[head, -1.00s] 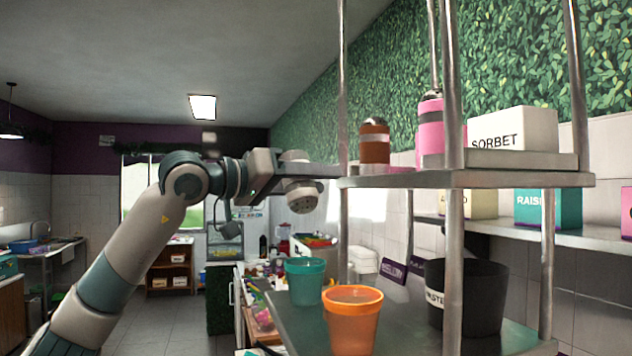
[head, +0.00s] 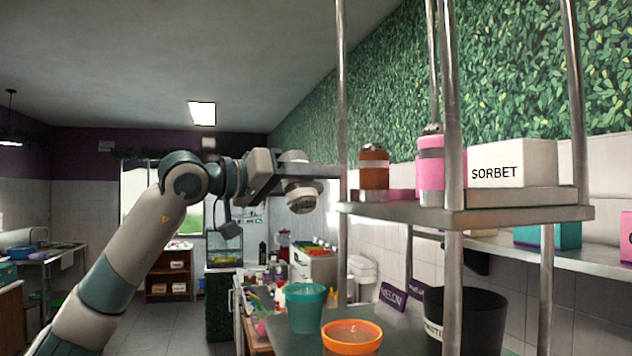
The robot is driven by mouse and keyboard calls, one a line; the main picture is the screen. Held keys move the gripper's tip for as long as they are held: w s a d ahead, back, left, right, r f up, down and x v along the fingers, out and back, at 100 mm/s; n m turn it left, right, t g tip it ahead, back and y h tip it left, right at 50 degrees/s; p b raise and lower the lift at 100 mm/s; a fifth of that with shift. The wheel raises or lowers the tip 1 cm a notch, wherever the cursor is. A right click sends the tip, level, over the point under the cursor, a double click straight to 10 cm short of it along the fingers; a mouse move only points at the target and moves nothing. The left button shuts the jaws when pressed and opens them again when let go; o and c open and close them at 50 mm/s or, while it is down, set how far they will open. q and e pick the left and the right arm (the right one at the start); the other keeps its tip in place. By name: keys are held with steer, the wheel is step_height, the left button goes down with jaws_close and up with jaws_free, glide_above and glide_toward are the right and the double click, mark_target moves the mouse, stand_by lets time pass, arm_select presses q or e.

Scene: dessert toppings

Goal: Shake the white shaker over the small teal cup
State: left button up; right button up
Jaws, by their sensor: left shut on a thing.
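The white shaker (head: 299,185) is held in my left gripper (head: 322,176), which is shut on it. The shaker is upside down, with its perforated grey-white cap facing down and slightly tilted. The teal cup (head: 305,310) stands upright on the counter below, and in the picture the shaker is almost straight above it with a clear gap. I cannot judge the depth between them exactly. No topping is seen falling. My right gripper is not in view.
An orange cup (head: 352,340) stands in front of the teal cup. A black bin (head: 475,315) is to the right. A metal rack shelf (head: 520,213) with posts holds a brown shaker (head: 374,170), a pink shaker (head: 430,165) and a SORBET box (head: 515,165), close to the gripper's right.

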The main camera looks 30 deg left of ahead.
arm_select(q)
step_height(320, 180, down, 6)
steer(key=b, duration=0.4)
steer(key=shift+f+b, duration=0.2)
steer(key=shift+b, duration=0.1)
stand_by(0.3)
stand_by(0.6)
step_height(320, 180, up, 7)
steer(key=p, duration=0.5)
steer(key=shift+r+p, duration=0.2)
steer(key=shift+p, duration=0.1)
stand_by(0.3)
steer(key=shift+s, duration=0.1)
stand_by(0.5)
